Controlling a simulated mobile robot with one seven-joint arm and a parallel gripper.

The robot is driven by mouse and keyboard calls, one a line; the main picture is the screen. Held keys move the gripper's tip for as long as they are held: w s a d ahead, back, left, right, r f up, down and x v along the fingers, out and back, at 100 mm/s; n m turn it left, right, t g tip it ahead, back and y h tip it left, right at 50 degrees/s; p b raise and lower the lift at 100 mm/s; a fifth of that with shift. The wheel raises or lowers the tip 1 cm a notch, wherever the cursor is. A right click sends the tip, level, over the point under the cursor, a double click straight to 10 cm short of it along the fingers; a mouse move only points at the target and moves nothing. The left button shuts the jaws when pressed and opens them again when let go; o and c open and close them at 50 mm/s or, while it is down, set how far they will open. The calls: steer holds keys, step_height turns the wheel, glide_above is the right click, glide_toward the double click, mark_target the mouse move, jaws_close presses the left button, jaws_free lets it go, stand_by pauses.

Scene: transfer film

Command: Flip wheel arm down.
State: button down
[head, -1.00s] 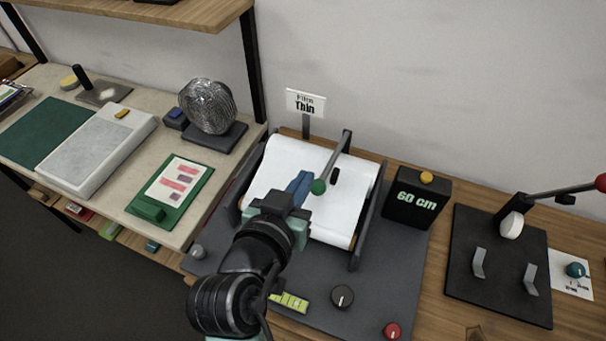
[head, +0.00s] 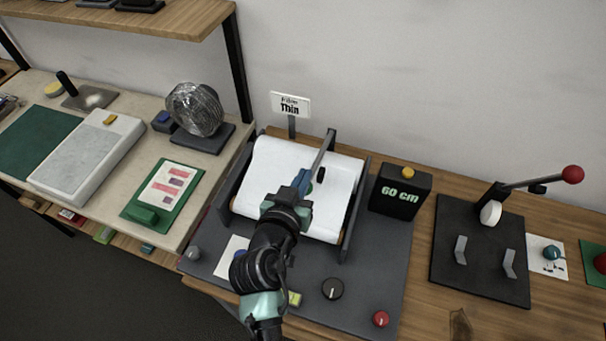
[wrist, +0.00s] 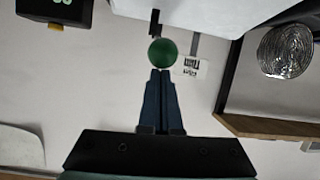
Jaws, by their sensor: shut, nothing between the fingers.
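The wheel arm (head: 323,153) is a grey bar reaching forward from the back of the film machine over the white film roll (head: 275,163). A small dark wheel (head: 321,174) shows beside it. Its green knob is partly hidden by my gripper in the head view but plain in the wrist view (wrist: 162,53). My gripper (wrist: 160,73) is shut and empty, its blue fingertips right at the knob's edge in the wrist view. It also shows over the roll in the head view (head: 303,176). I cannot tell whether the tips touch the knob.
A "Thin" sign (head: 290,105) stands behind the machine. A black "60 cm" box (head: 399,192) is to its right. Further right is a black lever stand (head: 480,262) with a red knob (head: 572,174). A foil-like roll (head: 194,109) stands left.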

steer(key=shift+s+a+f+b, duration=0.1)
steer(key=shift+s+f+b, duration=0.15)
steer(key=shift+f+b, duration=0.6)
steer(key=shift+s+f+b, duration=0.25)
steer(key=shift+f+b, duration=0.45)
steer(key=shift+b, duration=0.15)
steer(key=shift+f, duration=0.1)
steer(key=r+p, duration=0.1)
steer(key=w+r, duration=0.1)
steer(key=w+r+p, duration=0.1)
steer(key=r, duration=0.1)
steer(key=shift+p, duration=0.3)
steer(key=shift+s+a+f+b, duration=0.15)
steer(key=shift+s+b, duration=0.1)
steer(key=shift+b, duration=0.15)
steer(key=b+v, duration=0.2)
steer(key=v, duration=0.7)
steer(key=shift+s+f+b, duration=0.15)
steer(key=shift+s+b, duration=0.05)
steer(key=shift+b, duration=0.2)
